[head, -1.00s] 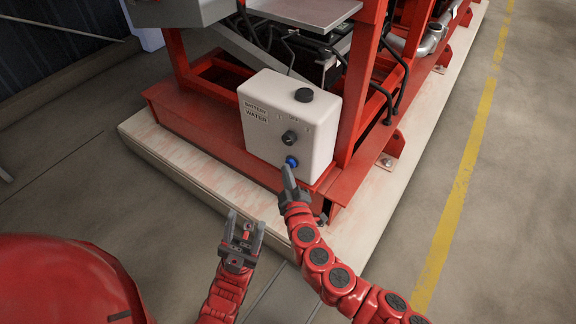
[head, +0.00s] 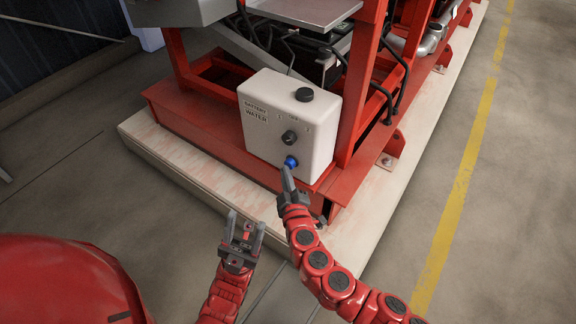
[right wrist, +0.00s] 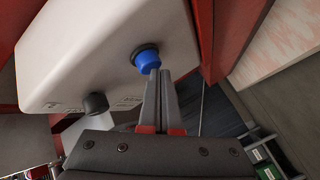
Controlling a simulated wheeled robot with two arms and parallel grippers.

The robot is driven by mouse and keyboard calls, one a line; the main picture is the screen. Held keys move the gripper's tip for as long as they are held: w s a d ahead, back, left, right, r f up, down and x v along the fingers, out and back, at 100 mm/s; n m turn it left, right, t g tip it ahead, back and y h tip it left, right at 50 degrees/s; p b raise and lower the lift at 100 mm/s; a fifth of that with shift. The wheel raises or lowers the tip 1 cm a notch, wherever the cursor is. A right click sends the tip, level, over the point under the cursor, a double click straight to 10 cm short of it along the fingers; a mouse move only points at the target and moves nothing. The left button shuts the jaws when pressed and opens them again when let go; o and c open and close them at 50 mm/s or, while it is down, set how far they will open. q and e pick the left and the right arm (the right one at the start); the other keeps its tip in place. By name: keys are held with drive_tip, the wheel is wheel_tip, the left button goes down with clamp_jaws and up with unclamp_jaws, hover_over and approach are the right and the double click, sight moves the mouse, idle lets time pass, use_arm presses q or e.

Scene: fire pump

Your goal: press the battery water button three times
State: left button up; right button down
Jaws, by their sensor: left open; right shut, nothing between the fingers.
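The white battery water box (head: 265,125) stands on the red frame, with "BATTERY WATER" lettering on its front. Its blue button (head: 291,161) sits low on the front, below a dark knob (head: 289,137). My right gripper (head: 285,170) is shut and empty, its tips just below the button. In the right wrist view the shut fingertips (right wrist: 160,73) lie right by the blue button (right wrist: 147,58); I cannot tell whether they touch it. My left gripper (head: 243,228) is open and empty, lower and to the left, above the floor.
The red steel frame (head: 205,130) rests on a pale plinth (head: 170,160). A red upright (head: 360,85) rises beside the box's right side. A black cap (head: 304,94) sits on the box's top. Open floor lies to the right, with a yellow line (head: 462,180).

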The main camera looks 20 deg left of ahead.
drive_tip(key=shift+s+a, duration=0.25)
drive_tip(key=shift+s, duration=0.3)
drive_tip(key=shift+s+a+b, duration=0.25)
drive_tip(key=shift+s+a, duration=0.05)
drive_tip(key=shift+s, duration=0.5)
drive_tip(key=shift+s+a+b, duration=0.25)
drive_tip(key=shift+s+b, duration=0.05)
drive_tip(key=shift+s, duration=0.45)
drive_tip(key=shift+s+a+b, duration=0.25)
drive_tip(key=shift+s+a, duration=0.05)
drive_tip(key=shift+s, duration=0.5)
